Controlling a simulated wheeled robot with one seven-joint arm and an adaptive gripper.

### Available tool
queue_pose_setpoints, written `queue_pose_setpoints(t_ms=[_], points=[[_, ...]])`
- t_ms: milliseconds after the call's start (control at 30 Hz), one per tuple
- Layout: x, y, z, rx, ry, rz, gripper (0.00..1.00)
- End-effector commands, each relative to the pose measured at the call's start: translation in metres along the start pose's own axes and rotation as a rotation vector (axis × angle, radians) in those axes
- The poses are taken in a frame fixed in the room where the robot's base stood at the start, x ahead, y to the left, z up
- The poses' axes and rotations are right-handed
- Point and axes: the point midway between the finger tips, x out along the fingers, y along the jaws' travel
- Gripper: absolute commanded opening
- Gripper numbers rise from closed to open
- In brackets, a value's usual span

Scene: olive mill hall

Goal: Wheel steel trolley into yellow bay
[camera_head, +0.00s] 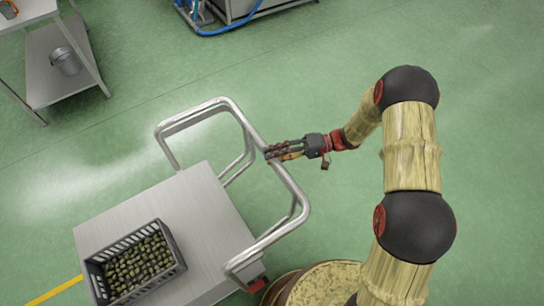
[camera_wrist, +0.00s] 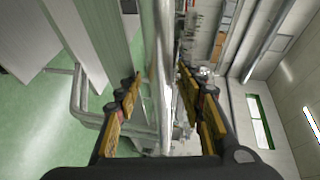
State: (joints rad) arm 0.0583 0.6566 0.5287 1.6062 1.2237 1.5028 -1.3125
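The steel trolley (camera_head: 205,205) stands at lower left in the head view, with a flat top and a bent tube push handle (camera_head: 287,185) on its right side. My gripper (camera_head: 270,153) is at the middle of the handle's upper bar. In the wrist view the bar (camera_wrist: 163,75) runs upright between my two spread fingers (camera_wrist: 158,80), with a gap visible beside the left finger. I cannot tell how deep between the fingers the bar sits. A yellow floor line (camera_head: 55,291) shows at the lower left edge; the rest of the bay is out of view.
A dark crate (camera_head: 178,266) of olives sits on the trolley. A steel table (camera_head: 45,85) with a metal bucket (camera_head: 66,61) on its lower shelf is at upper left. A blue hose (camera_head: 215,30) lies by equipment at the top. The green floor at right is clear.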

Motion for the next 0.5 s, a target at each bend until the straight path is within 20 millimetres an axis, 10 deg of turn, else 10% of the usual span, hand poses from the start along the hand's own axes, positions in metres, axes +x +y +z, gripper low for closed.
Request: queue_pose_setpoints(t_ms=[500], points=[[0.0069, -0.0004, 0.0001, 0.000, 0.000, 0.000, 0.31]])
